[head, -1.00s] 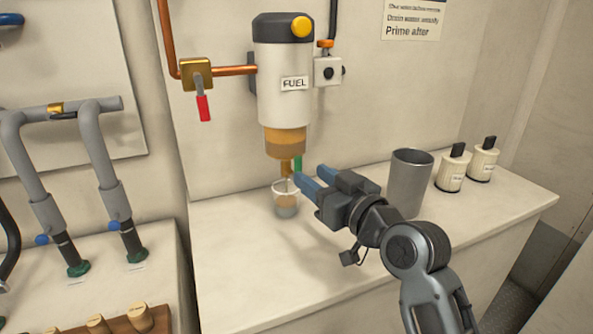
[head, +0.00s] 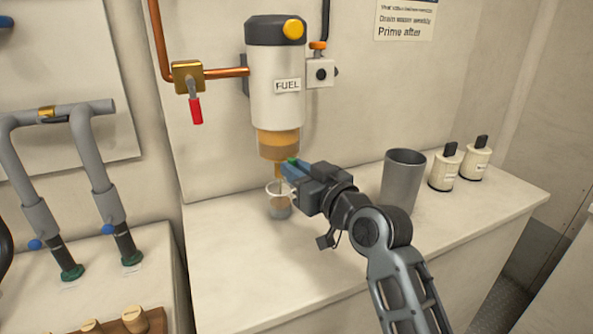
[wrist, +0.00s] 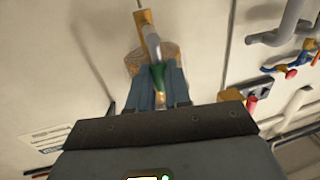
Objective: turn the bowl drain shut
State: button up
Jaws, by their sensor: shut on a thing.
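The fuel filter (head: 275,95) hangs on the wall, with an amber bowl (head: 278,143) at its bottom. A brass drain spout (head: 279,172) points down from the bowl. The drain's green handle (head: 293,160) shows just above my blue fingertips. In the wrist view the green handle (wrist: 158,77) lies between the two fingers. My gripper (head: 288,171) is shut on it, coming from the right. A small clear cup (head: 279,206) with some liquid in it stands below the spout. My fingers hide part of the handle, and I cannot tell whether liquid is flowing.
A grey metal beaker (head: 403,182) stands right of my arm, with two white canisters (head: 459,165) behind it. A red-handled valve (head: 194,100) is on the copper pipe at left. The counter front (head: 230,285) is clear.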

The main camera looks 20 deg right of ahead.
grip_shut()
jog(key=shift+d, duration=0.1)
jog(key=shift+d+f+m+t+h+p, duration=0.5)
jog(key=shift+d+f+m+h, duration=0.15)
jog(key=shift+m, duration=2.7)
jog(key=shift+d+f+m+t+h+p, duration=0.45)
jog(key=shift+f+m, duration=0.35)
jog(key=shift+m, duration=2.6)
jog(key=shift+d+f+m+t+h+p, duration=0.35)
jog(key=shift+d+f+m+h+p, duration=0.3)
jog(key=shift+m, duration=2.7)
jog(key=shift+f, duration=0.1)
jog(key=o, duration=0.6)
grip_release()
